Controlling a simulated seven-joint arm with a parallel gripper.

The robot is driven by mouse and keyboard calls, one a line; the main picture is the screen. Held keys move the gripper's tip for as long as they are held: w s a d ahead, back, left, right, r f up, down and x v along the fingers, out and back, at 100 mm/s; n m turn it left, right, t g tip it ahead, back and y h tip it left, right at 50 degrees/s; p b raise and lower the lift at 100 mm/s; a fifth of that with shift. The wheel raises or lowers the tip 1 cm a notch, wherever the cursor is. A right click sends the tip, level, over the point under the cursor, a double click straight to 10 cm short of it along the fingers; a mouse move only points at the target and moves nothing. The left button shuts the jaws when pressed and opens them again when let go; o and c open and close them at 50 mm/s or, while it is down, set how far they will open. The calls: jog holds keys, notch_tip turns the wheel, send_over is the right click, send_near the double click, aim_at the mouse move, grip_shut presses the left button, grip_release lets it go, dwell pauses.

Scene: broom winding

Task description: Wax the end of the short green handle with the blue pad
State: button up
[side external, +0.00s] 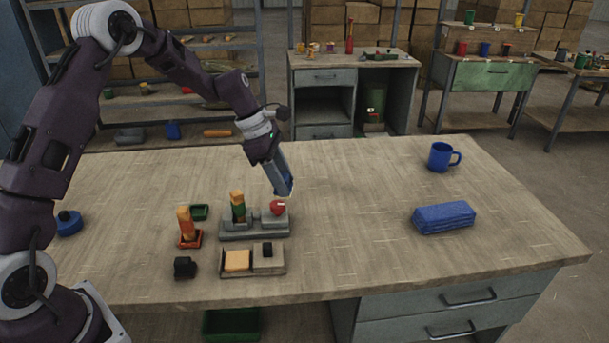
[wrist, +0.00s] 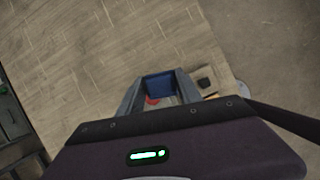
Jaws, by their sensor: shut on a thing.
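My gripper (side external: 284,188) is tilted over the back right end of a grey block, shut on a blue pad (wrist: 160,86). The pad shows between the fingers in the wrist view. The short green handle (side external: 238,212) stands upright in the grey block (side external: 255,233), with an orange-yellow upper part. It is left of my gripper, apart from the pad. A red round piece (side external: 278,208) sits at the block's right end, just below my gripper; part of it also shows between the fingers in the wrist view (wrist: 152,101).
In front is a tray (side external: 268,271) with a yellow block. A blue bundle (side external: 444,218) and mug (side external: 440,157) stand right; the table between is clear.

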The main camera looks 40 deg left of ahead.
jog(key=s+a+m+g, duration=0.2)
jog(key=s+m, duration=0.4)
jog(key=s, duration=0.9)
jog(key=shift+w+a+f, duration=0.1)
jog(key=shift+w+f, duration=0.05)
jog(key=shift+f, duration=2.75)
jog(key=shift+w+a+f, duration=0.1)
jog(key=shift+f, duration=2.75)
jog(key=shift+f, duration=0.55)
notch_tip(320, 180, up, 7)
jog(key=shift+h, duration=0.3)
